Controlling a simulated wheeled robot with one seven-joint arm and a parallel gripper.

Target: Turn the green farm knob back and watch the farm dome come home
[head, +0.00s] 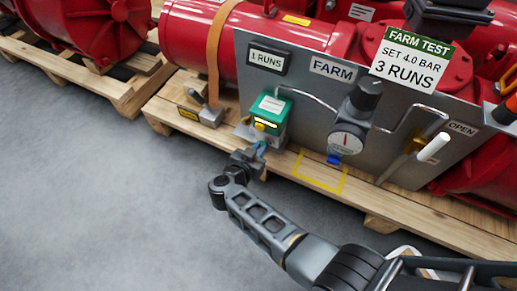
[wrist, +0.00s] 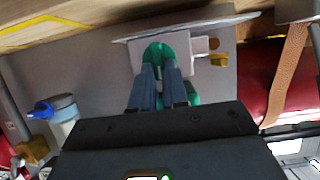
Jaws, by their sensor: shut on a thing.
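My gripper (head: 259,148) reaches the unit's lower front. In the wrist view, the fingers (wrist: 158,80) are shut on the green knob (wrist: 158,51), whose rounded end shows between and beyond the tips. More green shows behind the right finger. In the head view the gripper hides the knob.
The counter (head: 268,57) reads "1 RUNS"; a card (head: 411,60) reads "FARM TEST, SET 4.0 BAR, 3 RUNS". A black-knobbed regulator with a gauge (head: 347,139) and a white-ended lever (head: 432,148) stand to the right. The wooden pallet (head: 310,193) runs below; grey floor is clear in front.

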